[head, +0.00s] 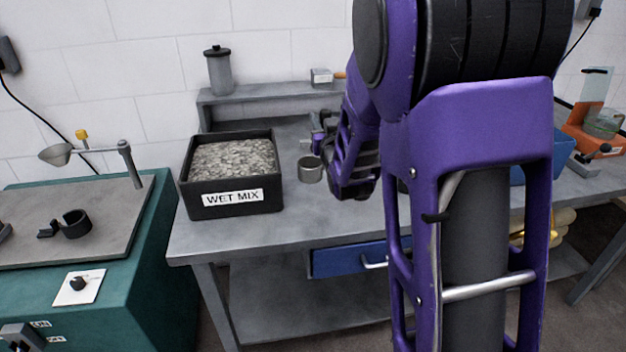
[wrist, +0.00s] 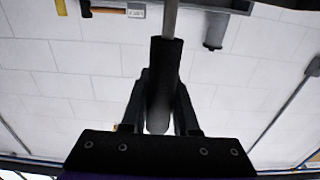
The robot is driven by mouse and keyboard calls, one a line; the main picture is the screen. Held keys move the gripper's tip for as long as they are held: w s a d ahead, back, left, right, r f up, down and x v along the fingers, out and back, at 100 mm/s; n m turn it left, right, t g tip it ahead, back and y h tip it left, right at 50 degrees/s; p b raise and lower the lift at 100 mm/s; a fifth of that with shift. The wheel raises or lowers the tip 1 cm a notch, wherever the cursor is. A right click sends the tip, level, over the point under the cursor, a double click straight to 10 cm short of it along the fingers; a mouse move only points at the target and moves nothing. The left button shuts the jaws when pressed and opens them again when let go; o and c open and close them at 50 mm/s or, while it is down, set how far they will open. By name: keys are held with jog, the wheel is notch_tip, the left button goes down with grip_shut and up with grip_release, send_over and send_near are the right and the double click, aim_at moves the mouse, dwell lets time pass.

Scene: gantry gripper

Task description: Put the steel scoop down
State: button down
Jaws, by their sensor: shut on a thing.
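The steel scoop shows in the wrist view as a dark handle (wrist: 166,62) with a grey steel shaft running out of the top edge. My gripper (wrist: 162,92) is shut on this handle, one finger on each side. The wrist picture is upside down, so the shaft points downward. In the head view my gripper (head: 319,145) is partly hidden by my arm, over the grey workbench (head: 245,233). A round steel cup (head: 310,169) shows just below it. It looks like the scoop's bowl, but its join to the handle is hidden, and I cannot tell whether it touches the bench.
A black tub labelled WET MIX (head: 232,205) stands left of my gripper. A green machine (head: 150,260) is at the left. The bench front is clear.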

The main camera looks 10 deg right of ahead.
notch_tip(320, 180, down, 8)
jog(key=shift+s+f+b, duration=0.1)
jog(key=shift+f+b, duration=0.15)
jog(key=shift+b, duration=0.1)
jog(key=shift+f, duration=0.2)
jog(key=c, duration=0.7)
grip_release()
jog(key=shift+r, duration=0.15)
